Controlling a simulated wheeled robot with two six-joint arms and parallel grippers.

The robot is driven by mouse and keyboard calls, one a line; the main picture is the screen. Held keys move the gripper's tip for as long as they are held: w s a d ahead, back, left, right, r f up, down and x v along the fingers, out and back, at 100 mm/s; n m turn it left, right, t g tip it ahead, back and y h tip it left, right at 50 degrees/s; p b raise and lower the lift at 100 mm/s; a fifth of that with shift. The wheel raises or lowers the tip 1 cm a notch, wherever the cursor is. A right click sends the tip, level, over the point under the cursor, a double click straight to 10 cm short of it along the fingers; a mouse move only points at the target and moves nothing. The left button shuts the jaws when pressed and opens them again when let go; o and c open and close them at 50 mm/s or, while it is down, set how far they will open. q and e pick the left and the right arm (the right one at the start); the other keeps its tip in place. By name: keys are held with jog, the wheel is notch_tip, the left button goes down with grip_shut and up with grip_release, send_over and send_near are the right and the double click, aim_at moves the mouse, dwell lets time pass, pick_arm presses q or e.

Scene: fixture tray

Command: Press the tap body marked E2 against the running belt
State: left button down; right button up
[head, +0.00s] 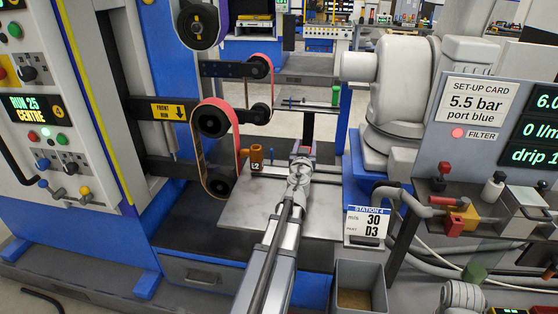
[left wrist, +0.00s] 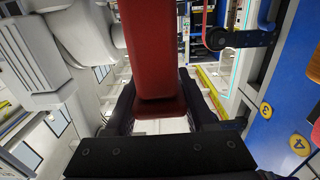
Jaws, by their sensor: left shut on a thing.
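My left gripper (head: 301,160) is over the grey tray plate (head: 245,210), right of the belt. It is shut on a long red part (left wrist: 155,55), which lies between its fingers in the left wrist view. No mark can be read on that part. An orange-brown tap body (head: 256,157) stands on the plate's left side, between belt and gripper. Its small label ends in 2; the first letter is unclear. The salmon belt (head: 236,130) loops around black wheels left of the tap, apart from my gripper. My right gripper is not in view.
A panel reading RUN 25 CENTRE (head: 36,107) and a FRONT RUN sign with a down arrow (head: 172,111) are at left. A station card (head: 367,225) and grey bin (head: 361,285) stand at right. A valve bench (head: 480,210) is further right. The plate's front left is bare.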

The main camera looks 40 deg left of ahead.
pick_arm(q)
jog(key=shift+s+a, duration=0.35)
jog(key=shift+a, duration=0.2)
dwell(0.4)
jog(key=shift+d, duration=0.1)
dwell(1.9)
jog(key=shift+w+d, duration=0.35)
jog(key=shift+d, duration=0.05)
jog(key=shift+w+d, duration=0.7)
jog(key=shift+d, duration=0.5)
jog(key=shift+w+d, duration=0.75)
jog(key=shift+d, duration=0.45)
jog(key=shift+w+d, duration=0.7)
jog(key=shift+d, duration=0.5)
jog(key=shift+w+d, duration=0.15)
jog(key=shift+d, duration=0.05)
jog(key=shift+c, duration=0.8)
grip_release()
